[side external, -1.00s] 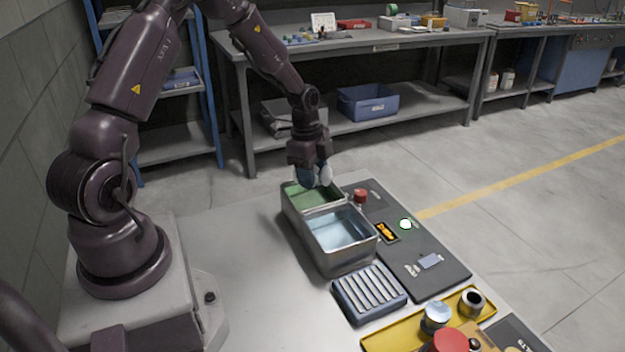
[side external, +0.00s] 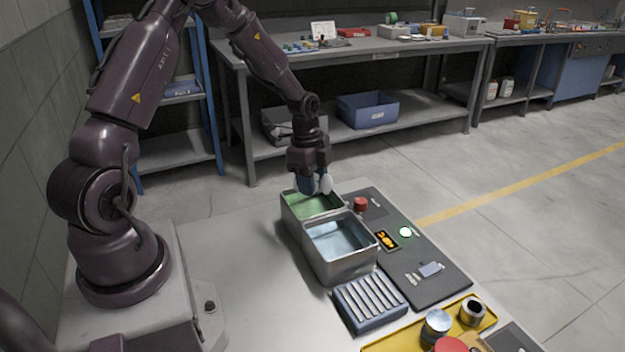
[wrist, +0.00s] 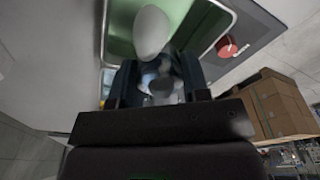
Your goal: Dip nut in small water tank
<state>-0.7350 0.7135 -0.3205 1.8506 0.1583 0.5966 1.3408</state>
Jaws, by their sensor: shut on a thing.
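Two open metal tanks stand joined on the table. The back tank (side external: 290,210) is green inside, and the front tank (side external: 312,255) has pale blue water in it. My gripper (side external: 314,190) points down just above the green back tank. In the wrist view my gripper (wrist: 158,85) is shut on a greyish nut (wrist: 157,72), mostly hidden between the dark blue fingers. A white rounded piece (wrist: 152,30) shows beyond the fingers, over the green tank. I cannot tell whether the fingertips are below the tank's rim.
A slatted rack (side external: 370,300) stands in front of the water tank. To the right, a dark mat (side external: 440,283) carries a red knob (side external: 360,204) and a small lit display (side external: 386,239). A yellow tray (side external: 400,338) holds metal cylinders. The table left of the tanks is clear.

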